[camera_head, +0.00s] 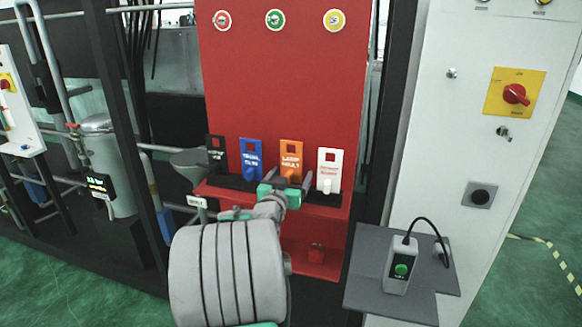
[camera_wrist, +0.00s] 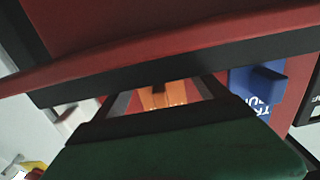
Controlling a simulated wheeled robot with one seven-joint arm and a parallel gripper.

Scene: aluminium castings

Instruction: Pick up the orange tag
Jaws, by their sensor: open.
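The orange tag (camera_head: 291,153) stands upright in a dark rack on the red panel's ledge, between a blue tag (camera_head: 251,157) on its left and a white tag (camera_head: 329,165) on its right. My gripper (camera_head: 281,186) is at the front of the orange tag's lower part and hides some of it. In the wrist view the orange tag (camera_wrist: 164,97) shows between the two open fingers of my gripper (camera_wrist: 166,92). I cannot tell whether the fingers reach around it or touch it. The blue tag (camera_wrist: 258,86) is beside one finger there.
A black tag (camera_head: 215,150) stands at the rack's left end. The red ledge (camera_head: 318,212) lies below the rack. A grey shelf (camera_head: 370,293) with a green-button box (camera_head: 400,265) stands right of my arm. A white cabinet (camera_head: 455,130) rises at the right.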

